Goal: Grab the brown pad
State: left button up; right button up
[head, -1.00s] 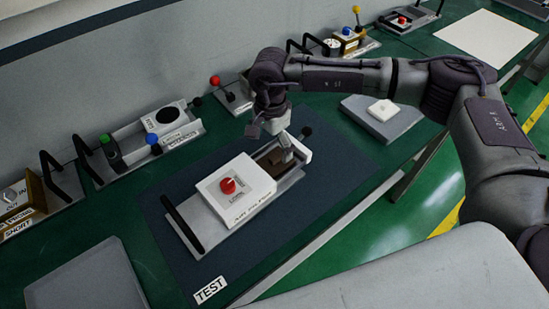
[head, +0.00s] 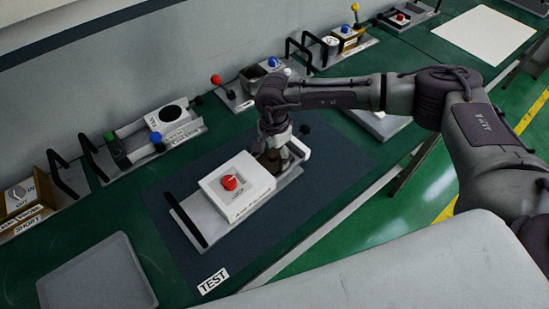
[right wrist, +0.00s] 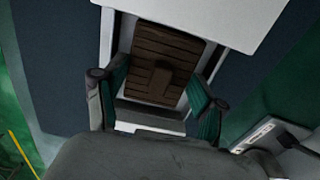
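The brown pad (right wrist: 150,80) is a ribbed dark brown block with a small raised knob. It lies in a slot of the light metal tray (head: 197,222), beside the white box with a red knob (head: 238,187). In the head view the pad is mostly hidden by my right gripper (head: 278,150). In the right wrist view my right gripper (right wrist: 158,95) has its two green-padded fingers wide apart, one on each side of the pad's near part. Contact cannot be told. My left gripper is not in view.
The tray stands on a dark mat with a TEST label (head: 213,281). Several other fixtures with knobs line the wall side of the green bench. A grey plate (head: 97,277) lies at the front left, and another lies behind my right arm.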

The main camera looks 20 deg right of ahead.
jog(key=shift+s+d+f, duration=0.1)
jog(key=shift+s+f, duration=0.05)
jog(key=shift+s, duration=0.15)
jog(key=c, duration=0.3)
jog(key=shift+c, duration=0.2)
